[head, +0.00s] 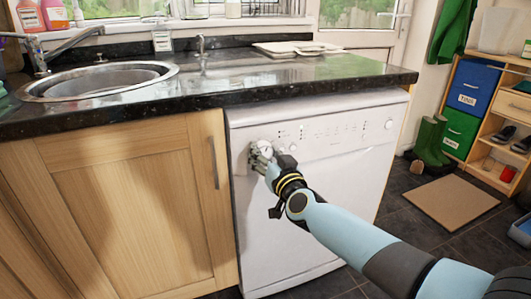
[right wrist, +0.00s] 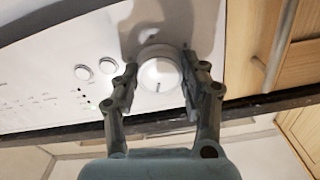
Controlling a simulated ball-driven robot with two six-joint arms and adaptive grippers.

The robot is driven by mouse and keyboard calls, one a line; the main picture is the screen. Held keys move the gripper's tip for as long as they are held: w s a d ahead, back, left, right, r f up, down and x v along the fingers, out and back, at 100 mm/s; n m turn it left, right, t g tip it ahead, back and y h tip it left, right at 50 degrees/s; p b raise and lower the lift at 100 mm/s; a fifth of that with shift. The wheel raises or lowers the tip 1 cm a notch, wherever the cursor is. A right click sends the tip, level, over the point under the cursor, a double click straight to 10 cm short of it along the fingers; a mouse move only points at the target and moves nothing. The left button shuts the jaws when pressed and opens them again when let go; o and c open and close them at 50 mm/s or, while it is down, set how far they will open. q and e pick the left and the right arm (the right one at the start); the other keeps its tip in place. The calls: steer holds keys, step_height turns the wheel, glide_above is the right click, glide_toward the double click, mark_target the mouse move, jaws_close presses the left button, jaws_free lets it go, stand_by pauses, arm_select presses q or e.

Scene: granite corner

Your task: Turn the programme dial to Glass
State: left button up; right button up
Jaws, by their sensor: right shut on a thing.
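The white dishwasher (head: 320,190) stands under the dark worktop, its control panel facing me. The round white programme dial (right wrist: 160,70) is at the panel's left end in the head view, where its top shows above my fingers (head: 267,147). My right gripper (right wrist: 157,88) has one finger on each side of the dial and is shut on it. In the head view the right gripper (head: 262,154) covers part of the dial. A short dark mark shows on the dial's face in the right wrist view. The programme names are too small to read. My left gripper is not in view.
Two small round buttons (right wrist: 95,70) sit beside the dial. A wooden cupboard door with a metal handle (head: 213,163) adjoins the dishwasher on the left. The worktop edge (head: 330,88) overhangs the panel. The floor right of the dishwasher holds a brown mat (head: 452,203) and green boots (head: 430,140).

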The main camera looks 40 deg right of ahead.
steer(key=m, duration=0.3)
steer(key=shift+m, duration=0.3)
steer(key=shift+f+m, duration=0.1)
steer(key=shift+m, duration=1.6)
steer(key=o, duration=1.2)
steer(key=shift+c, duration=0.2)
steer(key=shift+s, duration=0.1)
steer(key=v, duration=1.2)
